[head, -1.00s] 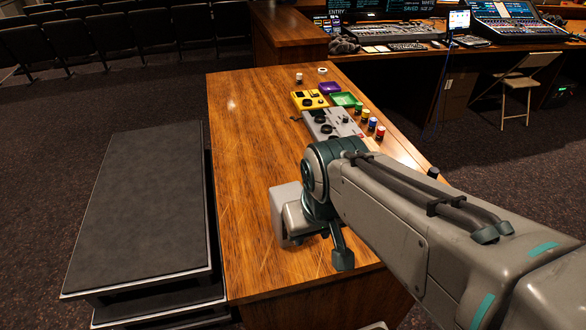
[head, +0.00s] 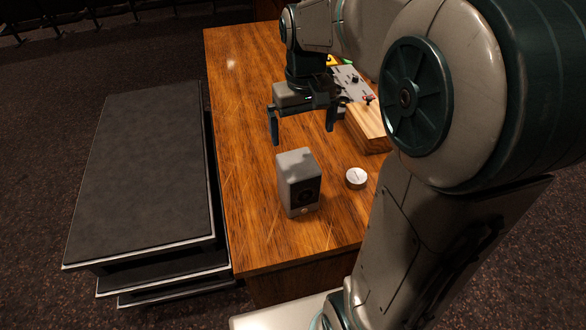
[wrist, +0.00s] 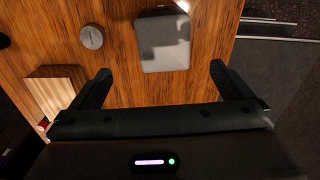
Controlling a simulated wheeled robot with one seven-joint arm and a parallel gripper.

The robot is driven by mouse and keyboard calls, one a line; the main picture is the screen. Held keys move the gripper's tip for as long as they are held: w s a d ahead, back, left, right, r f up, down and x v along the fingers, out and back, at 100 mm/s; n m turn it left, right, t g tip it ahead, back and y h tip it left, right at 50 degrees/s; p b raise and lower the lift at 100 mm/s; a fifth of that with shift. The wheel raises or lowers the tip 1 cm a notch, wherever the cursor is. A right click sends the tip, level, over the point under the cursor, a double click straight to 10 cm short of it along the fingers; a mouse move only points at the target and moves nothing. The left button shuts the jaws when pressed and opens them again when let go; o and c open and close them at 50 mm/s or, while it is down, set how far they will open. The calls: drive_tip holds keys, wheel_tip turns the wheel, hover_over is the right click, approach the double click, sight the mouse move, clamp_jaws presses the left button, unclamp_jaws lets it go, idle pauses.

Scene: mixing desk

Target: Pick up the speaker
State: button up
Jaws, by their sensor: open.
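The speaker (head: 299,182) is a small grey box with a dark round driver on its front face. It stands upright on the wooden desk near the front edge in the head view. In the wrist view the speaker (wrist: 163,40) shows from above, ahead of the fingers and between their lines. My gripper (head: 303,134) is open and empty, above the desk and a little behind the speaker. Its two fingers also show in the wrist view (wrist: 160,78), apart from the speaker.
A small round white-faced object (head: 356,178) lies right of the speaker. A wooden block (head: 368,130) and a grey panel with knobs (head: 350,80) are farther back right. Dark stepped platforms (head: 145,170) stand left of the desk (head: 243,150). The desk's left side is clear.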

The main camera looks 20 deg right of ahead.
sight(298, 162)
wheel_tip(298, 162, down, 8)
drive_tip(key=shift+w+a+f+p, duration=0.1)
drive_tip(key=shift+f+p, duration=0.05)
drive_tip(key=shift+f, duration=0.75)
drive_tip(key=shift+w+a+f+p, duration=0.1)
drive_tip(key=shift+a+f+p, duration=0.05)
drive_tip(key=shift+f, duration=0.75)
drive_tip(key=shift+w+a+f+p, duration=0.1)
drive_tip(key=shift+f+p, duration=0.05)
drive_tip(key=shift+f, duration=0.75)
drive_tip(key=shift+c, duration=0.3)
drive_tip(key=c, duration=1.5)
drive_tip(key=shift+r, duration=0.1)
drive_tip(key=shift+c, duration=1)
